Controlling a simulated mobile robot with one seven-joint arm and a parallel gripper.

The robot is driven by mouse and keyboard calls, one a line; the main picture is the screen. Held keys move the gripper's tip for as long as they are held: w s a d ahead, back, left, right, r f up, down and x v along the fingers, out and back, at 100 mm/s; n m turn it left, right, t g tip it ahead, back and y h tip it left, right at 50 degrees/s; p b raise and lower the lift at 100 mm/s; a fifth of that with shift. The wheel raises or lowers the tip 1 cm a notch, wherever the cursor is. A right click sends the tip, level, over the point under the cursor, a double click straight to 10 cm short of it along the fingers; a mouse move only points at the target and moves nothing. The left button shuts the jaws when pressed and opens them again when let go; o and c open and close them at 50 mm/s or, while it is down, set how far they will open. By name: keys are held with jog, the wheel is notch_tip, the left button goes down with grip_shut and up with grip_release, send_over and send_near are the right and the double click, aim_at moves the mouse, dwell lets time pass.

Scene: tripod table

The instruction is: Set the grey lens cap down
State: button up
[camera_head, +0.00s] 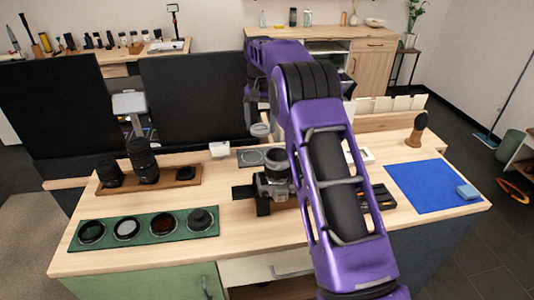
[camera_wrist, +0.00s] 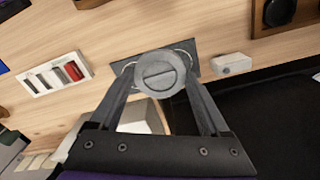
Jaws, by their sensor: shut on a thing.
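The grey lens cap (camera_wrist: 160,76) is a round disc with a slot-like bar across its face. My gripper (camera_wrist: 160,72) is shut on it, one finger at each side. In the head view the cap (camera_head: 260,130) shows as a small pale disc beneath my gripper (camera_head: 259,122), which is partly hidden by my arm. A dark grey plate (camera_wrist: 203,47) with ring outlines lies on the table behind the cap in the wrist view. It also shows in the head view (camera_head: 243,158). The cap appears above the plate; I cannot tell the exact gap.
A camera (camera_head: 272,182) stands near the plate. A small white block (camera_head: 219,149) and a wooden tray with dark lenses (camera_head: 185,174) are left of it. A green mat (camera_head: 80,240) holds several filters. A blue mat (camera_head: 420,185) lies right. Dark panels (camera_head: 190,95) stand behind the table.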

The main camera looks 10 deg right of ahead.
aim_at(259, 125)
jog(key=w+f, duration=0.2)
jog(key=f, duration=0.1)
jog(key=shift+w+a, duration=0.1)
jog(key=shift+a, duration=0.05)
notch_tip(259, 125, down, 4)
jog(key=shift+f, duration=3.05)
jog(key=shift+f, duration=0.1)
jog(key=shift+f+b, duration=0.15)
jog(key=shift+b, duration=0.15)
jog(key=o, duration=1.3)
notch_tip(259, 125, up, 13)
jog(key=shift+f+p, duration=0.2)
jog(key=shift+p, duration=0.35)
